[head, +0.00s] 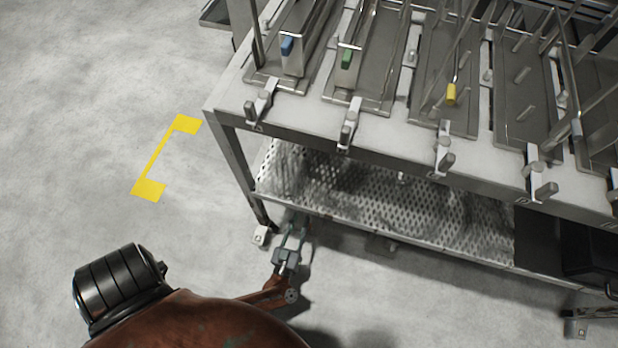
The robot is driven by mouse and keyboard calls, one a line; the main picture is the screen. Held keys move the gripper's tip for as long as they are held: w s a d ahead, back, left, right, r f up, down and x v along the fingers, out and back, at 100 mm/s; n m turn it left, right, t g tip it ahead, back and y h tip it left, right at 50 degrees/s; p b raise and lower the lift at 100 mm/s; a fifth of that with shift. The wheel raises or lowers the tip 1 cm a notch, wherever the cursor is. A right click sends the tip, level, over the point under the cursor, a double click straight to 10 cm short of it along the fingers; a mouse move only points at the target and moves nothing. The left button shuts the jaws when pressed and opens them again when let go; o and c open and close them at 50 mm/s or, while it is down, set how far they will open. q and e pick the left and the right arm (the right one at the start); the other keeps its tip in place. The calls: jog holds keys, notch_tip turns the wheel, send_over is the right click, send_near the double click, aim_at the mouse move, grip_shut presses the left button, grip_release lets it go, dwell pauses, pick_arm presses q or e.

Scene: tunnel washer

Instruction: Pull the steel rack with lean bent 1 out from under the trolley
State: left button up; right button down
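A steel trolley (225,108) fills the upper right of the head view. Under its top lies a perforated steel sheet (330,180) with a straight front edge. It looks like the steel rack, but I see no label that tells which rack is lean bent 1. My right gripper is not in view.
Steel plates with blue (287,46), green (346,58) and yellow (451,94) tags stand on the trolley top, with several clamps along its front. A black box (590,248) is under the right end. Bare floor with a yellow marking (150,190) lies left.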

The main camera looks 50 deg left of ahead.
pick_arm(q)
jog(key=shift+r, duration=0.1)
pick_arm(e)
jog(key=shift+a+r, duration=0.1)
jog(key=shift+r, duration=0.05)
pick_arm(q)
jog(key=shift+w+a, duration=0.1)
jog(key=shift+w, duration=0.05)
